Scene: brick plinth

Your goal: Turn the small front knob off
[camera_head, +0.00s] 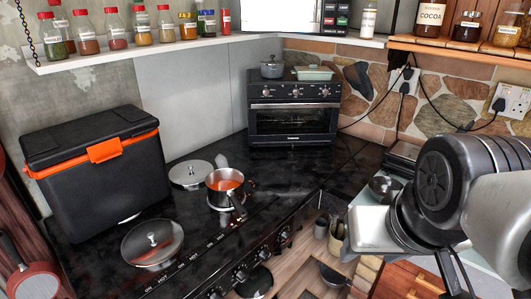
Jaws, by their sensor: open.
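Several small dark knobs run along the front edge of the black stove (190,238). One knob (285,237) is toward the right end, and another knob (240,275) is nearer the bottom of the picture. White ON, HOT and OFF markings lie on the top beside them. The knobs are too small to read their settings, and I cannot tell which is the small front knob. My gripper (455,272) is at the lower right, open, apart from the knobs and partly hidden by my arm.
A pot of red sauce (226,180) stands on the stove, with lids (152,243) (191,174) nearby. A black and orange cooler (95,165) is at the left, and a toaster oven (293,110) at the back.

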